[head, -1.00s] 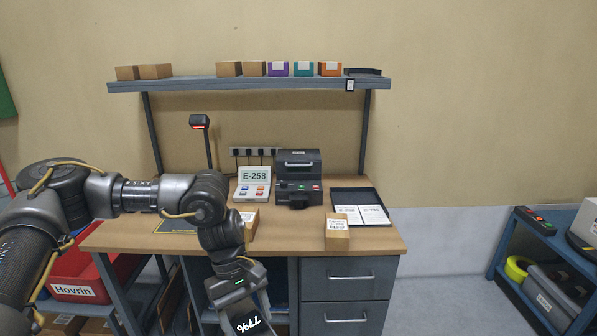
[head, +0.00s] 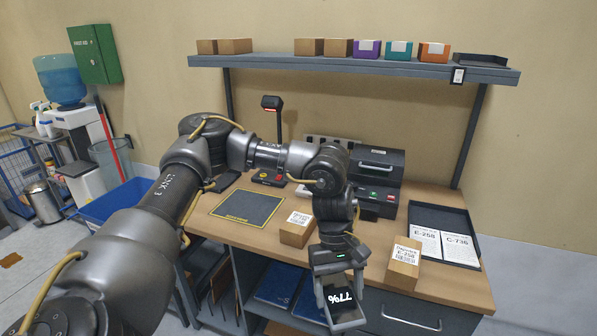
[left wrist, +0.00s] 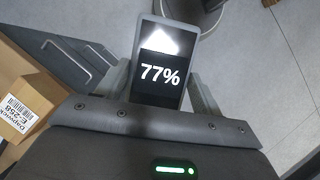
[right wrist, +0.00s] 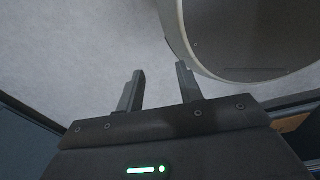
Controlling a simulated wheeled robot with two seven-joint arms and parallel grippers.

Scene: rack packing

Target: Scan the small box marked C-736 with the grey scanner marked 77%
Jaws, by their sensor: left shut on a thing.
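My left gripper (head: 338,272) is shut on the grey scanner (head: 340,305), whose screen reads 77%. They are in front of the desk's front edge; the left wrist view shows the scanner (left wrist: 161,72) between the fingers. A small box (head: 297,233) with a white label stands on the desk, left of and beyond the gripper; its label is too small to read. Another small box (head: 403,270), marked E-258, stands to the right and also shows in the left wrist view (left wrist: 25,108). My right gripper (right wrist: 155,90) is open and empty in the right wrist view.
A black tray (head: 470,262) at the desk's right holds sheets marked E-258 and C-736. A dark mat (head: 245,208) lies clear at the left, before a stand scanner (head: 271,103). A black device (head: 378,165) stands behind. The shelf (head: 345,66) holds several boxes.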

